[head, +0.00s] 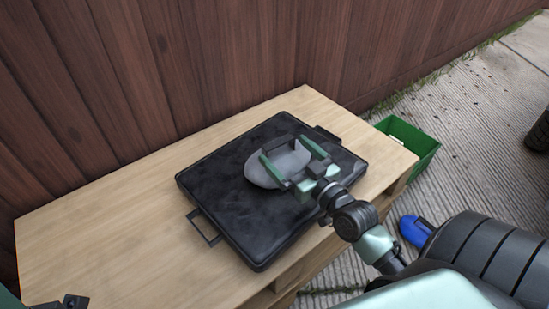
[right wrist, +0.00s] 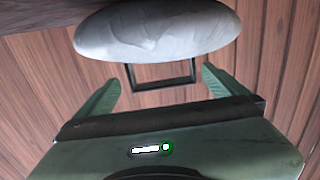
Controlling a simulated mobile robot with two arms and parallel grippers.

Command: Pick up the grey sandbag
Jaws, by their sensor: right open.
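The grey sandbag (head: 262,172) is a smooth, rounded bag lying on a black, flat, tray-like case (head: 265,235) on the wooden table. My right gripper (head: 284,148) is open, its green fingers spread across the sandbag in the head view. Part of the bag shows between the fingers and part shows left of them. The right wrist view has the sandbag (right wrist: 158,32) at the top, with the open fingers (right wrist: 160,88) below it in the picture. I cannot tell whether the fingers touch it. Only a dark bit of my left gripper (head: 68,302) shows at the lower left edge.
The wooden table (head: 90,225) is bare on its left side. The case has a black handle (head: 205,228) at its near-left side. A brown plank fence (head: 200,60) stands behind. A green bin (head: 415,140) and a blue object (head: 414,230) are on the ground at right.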

